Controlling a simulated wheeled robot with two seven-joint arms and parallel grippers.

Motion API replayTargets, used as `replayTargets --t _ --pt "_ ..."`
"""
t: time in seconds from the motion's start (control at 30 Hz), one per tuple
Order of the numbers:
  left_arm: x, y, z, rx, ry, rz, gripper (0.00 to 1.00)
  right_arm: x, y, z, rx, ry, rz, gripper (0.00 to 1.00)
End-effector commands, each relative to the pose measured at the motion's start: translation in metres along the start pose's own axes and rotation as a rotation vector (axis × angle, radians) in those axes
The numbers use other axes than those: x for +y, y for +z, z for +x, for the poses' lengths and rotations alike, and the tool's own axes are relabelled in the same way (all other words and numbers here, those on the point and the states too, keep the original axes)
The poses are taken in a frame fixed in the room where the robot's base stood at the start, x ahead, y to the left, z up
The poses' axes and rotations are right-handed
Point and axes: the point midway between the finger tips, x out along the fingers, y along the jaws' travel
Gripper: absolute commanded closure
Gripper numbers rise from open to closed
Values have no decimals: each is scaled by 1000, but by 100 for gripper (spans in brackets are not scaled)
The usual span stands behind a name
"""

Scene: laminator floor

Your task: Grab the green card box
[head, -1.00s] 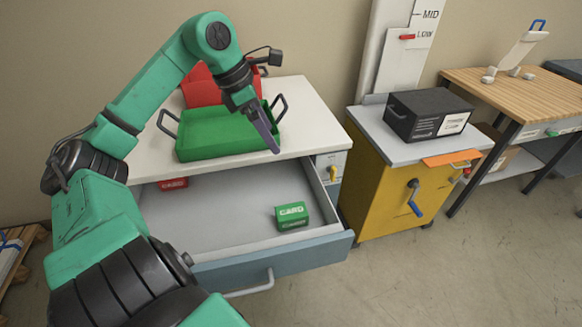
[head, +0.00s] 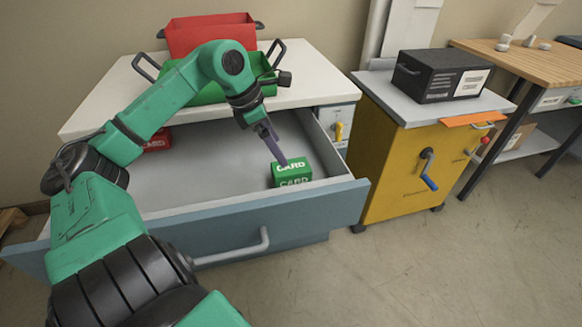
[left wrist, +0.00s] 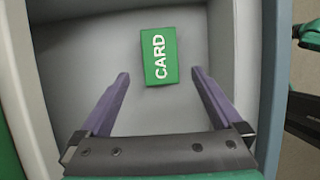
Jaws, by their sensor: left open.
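The green card box (head: 292,175) lies in the open drawer (head: 190,222), near its right front corner. In the left wrist view the green card box (left wrist: 158,56), with white lettering, lies on the drawer floor beyond and between the fingertips. My left gripper (head: 281,160) is above the box, pointing down, with its fingers partly in front of it. The left wrist view shows my left gripper (left wrist: 159,74) open, its two purple fingers apart and nothing between them. My right gripper is not identifiable in these views.
A red card box (head: 158,140) lies at the drawer's back left. A green tray (head: 210,96) and a red bin (head: 205,35) stand on the white top (head: 318,82). A yellow cabinet (head: 400,160) with a black box (head: 440,76) stands at the right.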

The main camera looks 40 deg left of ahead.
Motion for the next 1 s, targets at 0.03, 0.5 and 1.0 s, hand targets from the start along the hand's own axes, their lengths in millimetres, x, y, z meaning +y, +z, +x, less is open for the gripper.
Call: replayTargets --t 0.03,0.5,1.0 --pt "-1 0 13 5 -3 0 0 0 1 -1 -1 0 -1 50" --pt "0 -5 96 7 1 2 0 -1 -14 0 7 -2 5 50" --pt "0 -2 99 -1 0 -1 88 -1 -19 -4 3 -1 8 50"
